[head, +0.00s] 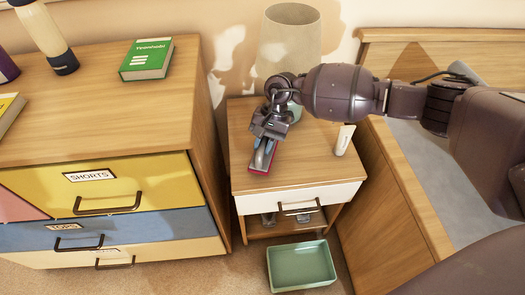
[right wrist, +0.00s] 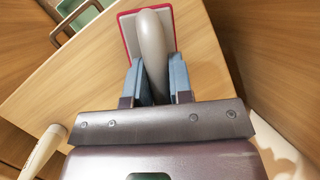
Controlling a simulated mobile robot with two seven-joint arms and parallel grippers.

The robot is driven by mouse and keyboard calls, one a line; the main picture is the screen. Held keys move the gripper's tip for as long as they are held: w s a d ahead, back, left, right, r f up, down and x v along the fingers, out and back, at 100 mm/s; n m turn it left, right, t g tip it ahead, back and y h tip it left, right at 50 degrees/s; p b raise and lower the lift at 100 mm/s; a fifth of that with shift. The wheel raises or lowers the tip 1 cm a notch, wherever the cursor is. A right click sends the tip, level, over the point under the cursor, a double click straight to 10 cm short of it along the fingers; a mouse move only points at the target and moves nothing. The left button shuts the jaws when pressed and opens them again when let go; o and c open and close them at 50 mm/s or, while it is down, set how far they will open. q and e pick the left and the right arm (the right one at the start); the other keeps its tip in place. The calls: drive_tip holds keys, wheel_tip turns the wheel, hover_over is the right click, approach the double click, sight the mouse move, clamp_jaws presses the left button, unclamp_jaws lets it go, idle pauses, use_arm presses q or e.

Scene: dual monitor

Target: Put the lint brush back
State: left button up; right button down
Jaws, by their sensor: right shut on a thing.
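The lint brush (head: 264,161) has a red-edged head and a grey handle. It is over the front left of the nightstand top (head: 310,157); I cannot tell whether it touches the wood. My right gripper (head: 266,146) is shut on its handle from above. In the right wrist view the grey handle of the lint brush (right wrist: 152,50) stands between the two blue finger pads of my right gripper (right wrist: 155,80), with the red-rimmed head beyond. My left gripper is not in view.
A lamp (head: 290,38) stands at the back of the nightstand, and a white bottle-like item (head: 344,139) at its right. A green tray (head: 301,267) lies on the floor in front. A dresser (head: 100,110) with a green book (head: 147,58) is left; a bed frame (head: 385,190) is right.

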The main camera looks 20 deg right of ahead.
wheel_tip(320, 180, down, 3)
drive_tip(key=shift+s+f+b, duration=0.1)
drive_tip(key=shift+f+b, duration=0.1)
drive_tip(key=shift+b, duration=0.1)
drive_tip(key=shift+f, duration=0.1)
drive_tip(key=c, duration=1)
unclamp_jaws()
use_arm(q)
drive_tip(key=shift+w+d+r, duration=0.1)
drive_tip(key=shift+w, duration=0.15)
